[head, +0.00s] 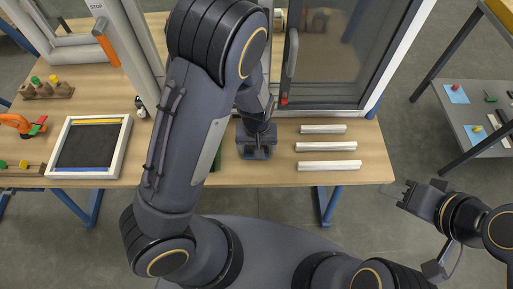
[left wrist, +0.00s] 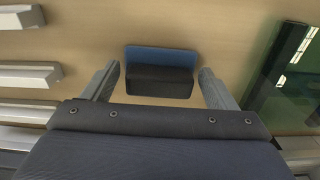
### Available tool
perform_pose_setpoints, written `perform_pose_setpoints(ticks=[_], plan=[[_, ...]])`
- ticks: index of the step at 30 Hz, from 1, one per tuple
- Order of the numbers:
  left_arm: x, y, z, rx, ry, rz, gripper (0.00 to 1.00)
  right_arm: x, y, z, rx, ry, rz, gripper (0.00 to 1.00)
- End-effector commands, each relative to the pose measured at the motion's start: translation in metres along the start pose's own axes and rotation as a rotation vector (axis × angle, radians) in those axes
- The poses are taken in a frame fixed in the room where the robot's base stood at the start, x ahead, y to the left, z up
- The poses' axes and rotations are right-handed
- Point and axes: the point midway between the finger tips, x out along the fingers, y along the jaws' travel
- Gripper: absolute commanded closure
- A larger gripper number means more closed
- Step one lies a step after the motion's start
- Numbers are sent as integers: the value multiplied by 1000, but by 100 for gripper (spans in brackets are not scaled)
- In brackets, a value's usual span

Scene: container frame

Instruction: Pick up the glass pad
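A small block with a blue back part and a black front part, which looks like the glass pad (left wrist: 162,73), lies on the wooden table in the left wrist view. My left gripper (left wrist: 158,82) is open, with one finger on each side of the pad and a visible gap to both. In the head view my left gripper (head: 256,152) points down at the table, and the pad is hidden beneath it. My right gripper (head: 400,194) is beyond the table's right end, with nothing visible in it; its finger gap is unclear.
Three white strips (head: 326,147) lie right of my left gripper. A window frame (head: 330,108) stands at the table's back. A white-framed dark tray (head: 90,148) and an orange clamp (head: 18,123) are at left. A dark glass panel (left wrist: 285,75) lies near the pad.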

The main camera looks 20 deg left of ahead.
Motion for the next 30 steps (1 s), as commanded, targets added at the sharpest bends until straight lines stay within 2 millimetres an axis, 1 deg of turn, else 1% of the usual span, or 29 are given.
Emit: perform_pose_setpoints(ticks=[1,6,14,19,23,26,30], plan=[[0,0,0,0,0,0,27,0,0,0,0,0,0,64],[0,0,0,0,0,0,49,0,0,0,0,0,0,64],[-1,0,0,0,0,0,51,0,0,0,0,0,0,64],[-12,1,0,0,1,2,51,-1,0,0,0,0,0,64],[-33,1,0,2,2,5,51,-2,-1,-1,0,0,0,64],[-54,-6,17,4,1,7,51,-2,-1,-1,0,0,0,64],[-90,-18,43,5,2,9,51,-8,-4,-4,0,0,0,64]])
